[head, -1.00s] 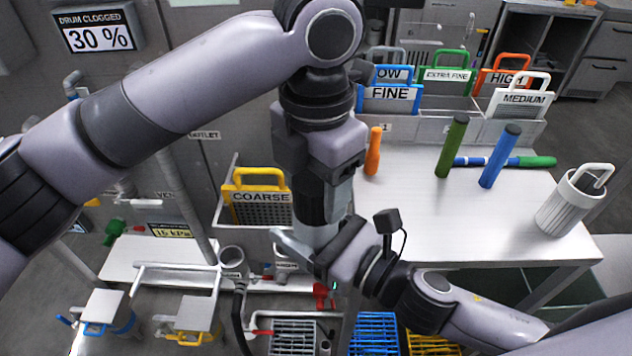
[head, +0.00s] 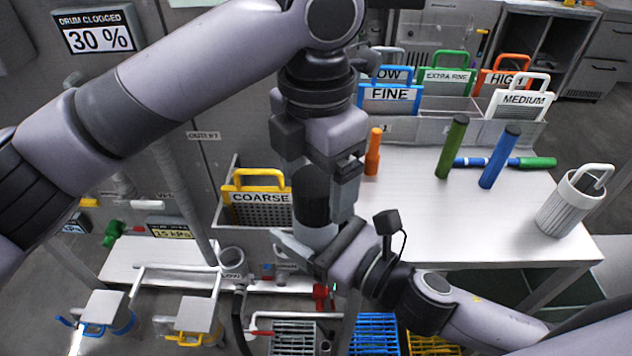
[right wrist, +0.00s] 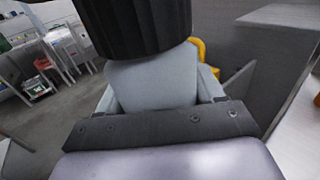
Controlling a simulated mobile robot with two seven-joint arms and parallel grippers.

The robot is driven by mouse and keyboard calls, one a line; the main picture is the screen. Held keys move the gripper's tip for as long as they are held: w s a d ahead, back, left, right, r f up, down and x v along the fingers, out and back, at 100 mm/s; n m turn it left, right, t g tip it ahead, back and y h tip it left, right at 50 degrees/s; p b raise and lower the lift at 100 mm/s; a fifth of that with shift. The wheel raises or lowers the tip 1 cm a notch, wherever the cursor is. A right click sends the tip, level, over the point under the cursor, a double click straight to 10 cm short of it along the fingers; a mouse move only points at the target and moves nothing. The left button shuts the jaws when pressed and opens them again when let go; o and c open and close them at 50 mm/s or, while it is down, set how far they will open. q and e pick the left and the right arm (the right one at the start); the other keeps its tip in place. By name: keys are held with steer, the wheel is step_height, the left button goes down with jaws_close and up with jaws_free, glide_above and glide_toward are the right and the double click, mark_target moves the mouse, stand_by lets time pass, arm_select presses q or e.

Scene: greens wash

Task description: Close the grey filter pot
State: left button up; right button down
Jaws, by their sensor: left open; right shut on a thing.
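The grey filter pot (head: 315,236) is upright in my right gripper (head: 312,252), low in the middle of the head view. Its pale grey body (right wrist: 150,85) shows between the fingers in the right wrist view. A black ribbed lid (head: 312,194) sits on top of the body; it also shows in the right wrist view (right wrist: 138,24). I cannot tell whether it is fully tightened. My left gripper (head: 324,190) comes down from above, open, with a finger beside the lid on the right. Its other finger is mostly hidden.
The white table (head: 420,215) at right holds a white ribbed pot (head: 562,205), upright green (head: 452,148) and blue (head: 498,157) cylinders and an orange one (head: 373,152). Labelled filters stand in a rack behind. A yellow COARSE filter (head: 258,198) is just left of my grippers.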

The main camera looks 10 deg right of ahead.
arm_select(q)
steer(key=shift+r, duration=1.5)
steer(key=shift+c, duration=0.5)
steer(key=n, duration=0.4)
steer(key=shift+r, duration=0.15)
steer(key=n, duration=0.5)
steer(key=shift+r, duration=0.15)
steer(key=n, duration=0.4)
steer(key=shift+r+n, duration=0.15)
steer(key=shift+n, duration=0.15)
steer(key=n, duration=0.4)
steer(key=shift+r+n, duration=0.15)
steer(key=shift+n, duration=0.25)
steer(key=n, duration=0.4)
steer(key=shift+r+n, duration=0.15)
steer(key=shift+n, duration=0.15)
steer(key=n, duration=0.4)
steer(key=shift+r+n, duration=0.15)
steer(key=shift+n, duration=0.15)
steer(key=n, duration=0.4)
steer(key=shift+r+n, duration=0.15)
steer(key=shift+n, duration=0.25)
steer(key=n, duration=0.4)
steer(key=shift+r+n, duration=0.15)
steer(key=shift+n, duration=0.15)
